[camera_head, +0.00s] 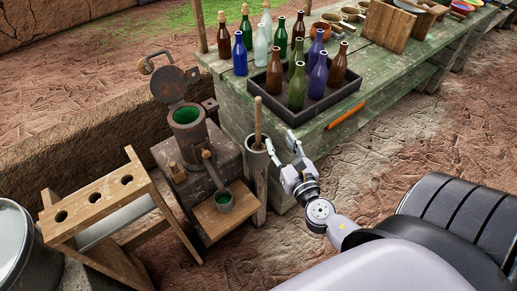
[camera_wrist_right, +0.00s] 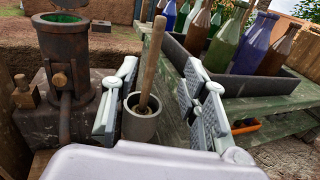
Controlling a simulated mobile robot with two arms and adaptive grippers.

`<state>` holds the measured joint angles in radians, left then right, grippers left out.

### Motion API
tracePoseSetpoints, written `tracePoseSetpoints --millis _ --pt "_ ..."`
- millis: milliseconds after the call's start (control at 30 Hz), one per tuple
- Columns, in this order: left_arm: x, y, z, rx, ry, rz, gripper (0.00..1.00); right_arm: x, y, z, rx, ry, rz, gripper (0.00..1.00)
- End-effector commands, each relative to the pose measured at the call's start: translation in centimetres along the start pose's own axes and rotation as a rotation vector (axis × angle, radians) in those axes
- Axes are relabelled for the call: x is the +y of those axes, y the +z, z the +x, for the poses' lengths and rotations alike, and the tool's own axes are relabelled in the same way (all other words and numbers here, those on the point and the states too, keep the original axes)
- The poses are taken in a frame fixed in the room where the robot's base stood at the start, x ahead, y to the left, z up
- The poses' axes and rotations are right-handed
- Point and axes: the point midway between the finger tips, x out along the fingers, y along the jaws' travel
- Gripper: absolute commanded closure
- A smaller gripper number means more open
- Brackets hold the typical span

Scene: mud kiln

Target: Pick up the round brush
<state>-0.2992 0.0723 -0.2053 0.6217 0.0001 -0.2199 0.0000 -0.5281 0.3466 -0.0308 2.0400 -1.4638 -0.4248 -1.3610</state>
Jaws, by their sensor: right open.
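A round wooden handle, which looks like that of the round brush (camera_head: 258,118), stands upright in a narrow cylindrical holder (camera_head: 257,185) beside the green table. In the right wrist view the brush handle (camera_wrist_right: 149,72) leans slightly right, with its lower end inside the grey holder (camera_wrist_right: 140,125); the brush head is hidden there. My right gripper (camera_head: 281,144) is open and empty, just right of the holder in the head view. In the wrist view the handle shows between the two spread fingers (camera_wrist_right: 157,75), nearer the left one. My left gripper is out of view.
A dark tray (camera_head: 306,113) of several bottles sits on the green table (camera_head: 232,100) behind the gripper. An orange-handled tool (camera_head: 346,115) lies at the table's edge. A metal pot with a lid (camera_head: 187,130) and a wooden rack (camera_head: 95,205) stand left.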

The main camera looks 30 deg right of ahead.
Motion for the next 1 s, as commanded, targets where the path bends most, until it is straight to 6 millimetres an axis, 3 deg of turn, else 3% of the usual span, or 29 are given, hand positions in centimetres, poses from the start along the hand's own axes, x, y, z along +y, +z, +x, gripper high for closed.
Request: tracePoseSetpoints --millis 167,500,867,1000 --pt "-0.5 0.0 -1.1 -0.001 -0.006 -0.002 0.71 0.1 1.1 2.6 -0.017 0.000 -0.018 0.59" --pt "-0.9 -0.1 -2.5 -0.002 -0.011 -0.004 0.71 0.1 0.9 9.6 -0.013 0.001 -0.014 0.59" --pt "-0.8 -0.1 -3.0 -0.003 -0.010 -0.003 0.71 0.2 0.9 12.8 -0.011 0.001 -0.013 0.59" --pt "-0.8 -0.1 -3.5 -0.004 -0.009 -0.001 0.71 0.3 1.3 14.9 -0.012 0.000 -0.013 0.59"
